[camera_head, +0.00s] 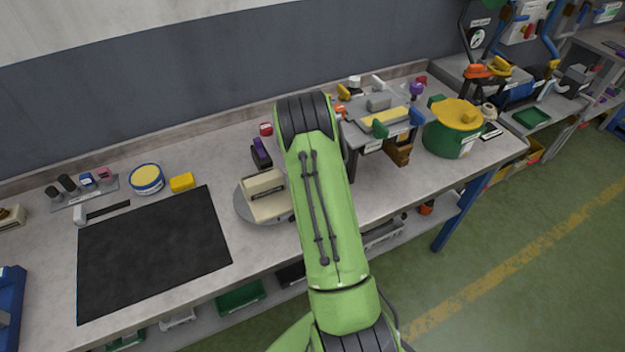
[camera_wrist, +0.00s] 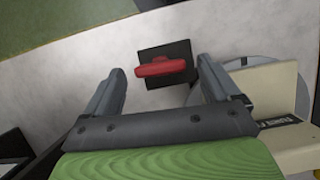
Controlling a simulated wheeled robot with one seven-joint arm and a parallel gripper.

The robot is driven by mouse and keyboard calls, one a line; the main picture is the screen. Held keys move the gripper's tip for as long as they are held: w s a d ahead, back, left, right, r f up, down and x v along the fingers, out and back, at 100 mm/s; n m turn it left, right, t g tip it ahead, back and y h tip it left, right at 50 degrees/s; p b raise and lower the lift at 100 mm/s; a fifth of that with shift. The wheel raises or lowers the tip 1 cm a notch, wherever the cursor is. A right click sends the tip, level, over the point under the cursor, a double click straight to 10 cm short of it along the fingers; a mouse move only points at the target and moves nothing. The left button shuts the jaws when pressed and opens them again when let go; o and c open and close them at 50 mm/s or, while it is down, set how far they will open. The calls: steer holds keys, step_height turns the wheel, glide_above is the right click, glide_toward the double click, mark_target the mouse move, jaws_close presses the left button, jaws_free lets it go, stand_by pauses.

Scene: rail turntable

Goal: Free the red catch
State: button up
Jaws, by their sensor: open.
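In the wrist view a red catch (camera_wrist: 162,68), shaped like a short bar, sits on a black square plate (camera_wrist: 165,52) on the grey bench. My gripper (camera_wrist: 160,71) is open, with one finger to the left of the catch and one to the right. No contact between fingers and catch is visible, and the height gap is hard to judge. In the head view my green arm covers the gripper and the catch. A round grey turntable (camera_head: 244,207) carrying a beige block (camera_head: 265,194) is left of my arm; the turntable also shows at right in the wrist view (camera_wrist: 232,66).
A black mat (camera_head: 150,255) lies at left, with a yellow block (camera_head: 181,182) and a round yellow-topped tin (camera_head: 147,178) behind it. A purple-and-black item (camera_head: 261,153) stands behind the turntable. A raised fixture (camera_head: 378,110) and a green drum (camera_head: 450,138) are at right.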

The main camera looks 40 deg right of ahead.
steer(key=p+v, duration=0.1)
steer(key=v, duration=1.3)
steer(key=shift+r+p, duration=0.35)
steer(key=shift+r, duration=0.05)
steer(key=s+a+r+n+t+h, duration=0.1)
steer(key=s+a+r+t, duration=0.15)
steer(key=a+r, duration=0.5)
steer(key=s+a+r+n+t+h, duration=0.1)
steer(key=s+a+r+t, duration=0.15)
steer(key=a+r, duration=0.5)
steer(key=s+a+f+n+t, duration=0.1)
steer(key=s+a+t, duration=0.1)
steer(key=s+a, duration=0.3)
steer(key=s+a+f+n+t, duration=0.1)
steer(key=s+a+t, duration=0.2)
steer(key=s, duration=0.8)
steer(key=shift+s+a+f, duration=0.15)
steer(key=shift+s+a, duration=0.25)
steer(key=shift+a, duration=0.8)
